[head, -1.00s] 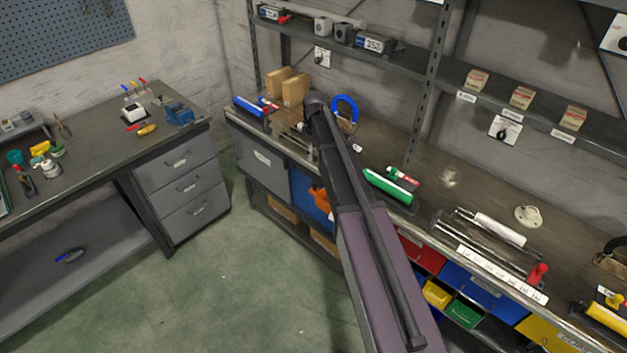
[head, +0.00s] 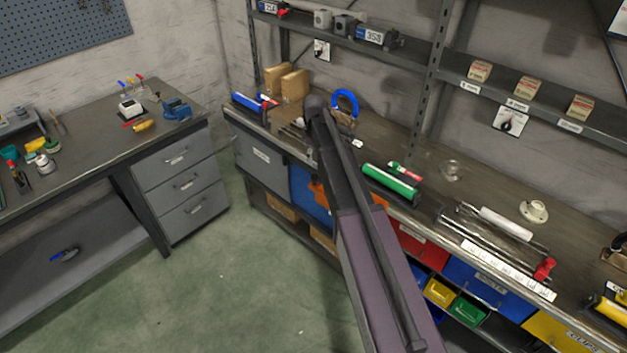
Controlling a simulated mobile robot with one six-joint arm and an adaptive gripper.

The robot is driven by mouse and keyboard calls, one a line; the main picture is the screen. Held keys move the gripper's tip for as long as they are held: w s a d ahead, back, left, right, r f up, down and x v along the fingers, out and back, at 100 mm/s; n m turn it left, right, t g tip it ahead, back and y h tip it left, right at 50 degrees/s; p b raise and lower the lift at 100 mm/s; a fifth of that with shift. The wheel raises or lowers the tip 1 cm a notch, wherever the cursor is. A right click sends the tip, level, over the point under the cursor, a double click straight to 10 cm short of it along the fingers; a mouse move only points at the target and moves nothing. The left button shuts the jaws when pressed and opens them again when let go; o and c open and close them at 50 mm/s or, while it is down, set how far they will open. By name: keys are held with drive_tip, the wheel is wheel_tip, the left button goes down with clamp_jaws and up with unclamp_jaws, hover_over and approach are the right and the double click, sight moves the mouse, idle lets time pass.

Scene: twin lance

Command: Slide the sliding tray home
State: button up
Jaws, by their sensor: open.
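I cannot tell for certain which item is the sliding tray. A low metal rail fixture (head: 478,240) lies on the right part of the long bench, with a white labelled strip (head: 507,270) along its front. A white bar (head: 505,223) lies at its back and a red knob (head: 544,269) stands at its right end. My dark arm crosses the middle of the head view, from the bottom edge up to a joint over the bench's left part. My gripper is not visible; the arm may hide it. The rail fixture is well to the right of the arm.
A green cylinder (head: 390,184), a blue cylinder (head: 249,103), a blue arch (head: 345,100) and a white flanged disc (head: 533,211) are on the bench. Coloured bins (head: 470,313) and drawers sit below. Shelves hang above. Open floor (head: 240,290) lies between the two benches.

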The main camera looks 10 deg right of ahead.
sight(314, 176)
drive_tip(key=shift+f+b, duration=4.45)
drive_tip(key=shift+f, duration=0.3)
drive_tip(key=shift+c, duration=0.2)
clamp_jaws()
drive_tip(key=shift+a, duration=0.1)
